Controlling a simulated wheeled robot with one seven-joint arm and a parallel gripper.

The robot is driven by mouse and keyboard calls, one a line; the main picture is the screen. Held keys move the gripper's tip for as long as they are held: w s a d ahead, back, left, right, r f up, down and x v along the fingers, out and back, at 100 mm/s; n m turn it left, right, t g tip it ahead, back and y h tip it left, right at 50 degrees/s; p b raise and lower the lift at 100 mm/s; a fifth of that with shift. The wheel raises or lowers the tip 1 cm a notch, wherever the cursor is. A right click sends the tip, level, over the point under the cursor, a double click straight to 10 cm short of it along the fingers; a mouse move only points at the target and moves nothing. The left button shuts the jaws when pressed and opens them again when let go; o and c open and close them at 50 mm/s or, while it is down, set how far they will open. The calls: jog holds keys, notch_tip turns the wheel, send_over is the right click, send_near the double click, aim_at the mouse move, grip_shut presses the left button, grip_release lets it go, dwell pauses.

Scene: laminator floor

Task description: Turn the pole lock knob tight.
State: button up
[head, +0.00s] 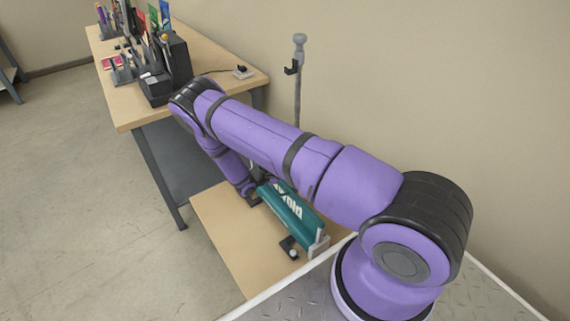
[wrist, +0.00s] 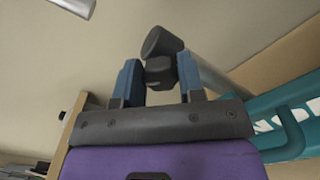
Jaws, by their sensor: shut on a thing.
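The dark lock knob (wrist: 159,74) is in the wrist view, between the two blue fingers of my gripper (wrist: 158,82). The fingers are shut on it from both sides. A dark round part (wrist: 161,42) sits just beyond the knob. The grey pole (wrist: 203,76) runs at a slant behind the right finger. In the head view the upper pole (head: 298,95) stands upright near the wall, with a small black hook on it. My arm hides its lower part, the knob and most of my gripper there.
A teal roller-like unit with white lettering (head: 290,212) lies on a low wooden surface (head: 232,240) beside my gripper. A wooden workbench (head: 129,112) with a black machine (head: 165,75) and several small items stands at left.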

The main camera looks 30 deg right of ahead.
jog(key=m, duration=0.4)
jog(key=shift+m, duration=0.3)
jog(key=m, duration=0.4)
jog(key=shift+f, duration=0.1)
jog(key=shift+m, duration=0.3)
jog(key=o, duration=0.9)
jog(key=a, duration=1.1)
jog(key=shift+s, duration=0.2)
